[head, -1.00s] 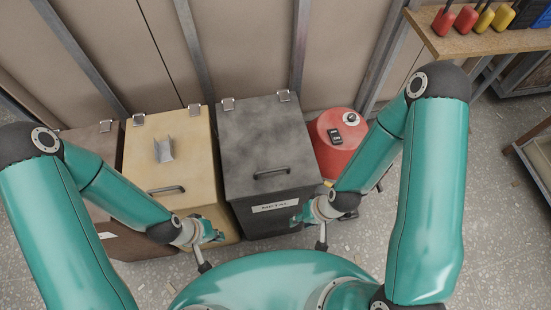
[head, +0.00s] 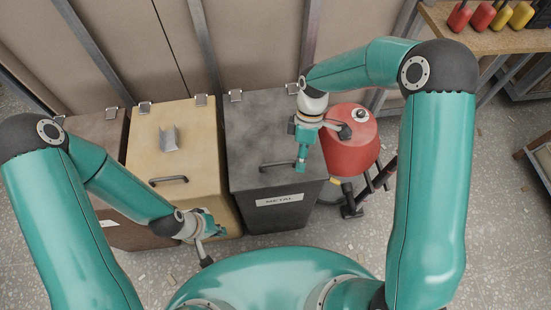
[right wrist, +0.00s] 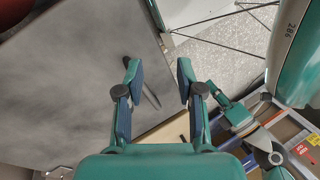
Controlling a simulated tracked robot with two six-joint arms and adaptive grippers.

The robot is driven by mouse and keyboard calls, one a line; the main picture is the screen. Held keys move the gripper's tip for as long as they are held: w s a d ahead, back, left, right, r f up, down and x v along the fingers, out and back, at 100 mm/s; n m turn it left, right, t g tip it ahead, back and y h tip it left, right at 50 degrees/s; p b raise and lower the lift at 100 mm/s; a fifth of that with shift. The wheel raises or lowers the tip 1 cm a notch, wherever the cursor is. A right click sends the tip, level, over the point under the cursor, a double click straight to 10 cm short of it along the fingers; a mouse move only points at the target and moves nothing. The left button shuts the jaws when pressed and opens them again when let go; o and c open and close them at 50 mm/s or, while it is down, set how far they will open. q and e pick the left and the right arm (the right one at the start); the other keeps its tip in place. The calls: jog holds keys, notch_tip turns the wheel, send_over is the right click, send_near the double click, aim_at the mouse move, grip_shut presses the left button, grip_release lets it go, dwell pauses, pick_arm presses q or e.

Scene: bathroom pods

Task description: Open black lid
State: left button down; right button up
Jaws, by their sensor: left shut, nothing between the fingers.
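The black lid (head: 262,130) is shut on the dark bin labelled METAL (head: 282,199). Its bar handle (head: 278,164) lies near the front edge. Two hinges sit at its back edge. My right gripper (head: 301,166) hangs over the front right part of the lid, just right of the handle. In the right wrist view the lid (right wrist: 70,80) fills the left side. The handle (right wrist: 152,94) shows between the open fingers (right wrist: 160,80), and I cannot tell the height gap. My left gripper (head: 218,232) is shut and empty, low in front of the yellow bin.
A yellow-lidded bin (head: 195,130) with a small metal bracket (head: 169,139) on top stands left of the black one. A brown bin (head: 95,140) is further left. A red vacuum (head: 350,150) stands close at the right. A wooden bench (head: 480,40) is at the upper right.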

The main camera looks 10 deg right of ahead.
aim_at(280, 162)
jog(key=w+a+r+n+t+h+b, duration=0.1)
jog(key=w+a+r+n, duration=0.15)
jog(key=r, duration=0.35)
jog(key=w+a+r+n+t+h, duration=0.1)
jog(key=w+a+r+n, duration=0.15)
jog(key=r, duration=0.45)
jog(key=shift+m, duration=0.4)
jog(key=f, duration=0.5)
jog(key=s+f, duration=0.1)
jog(key=f, duration=0.5)
jog(key=s+f, duration=0.1)
jog(key=f, duration=0.4)
jog(key=shift+s+a+f, duration=0.15)
jog(key=shift+f, duration=0.05)
jog(key=shift+b, duration=0.3)
grip_shut()
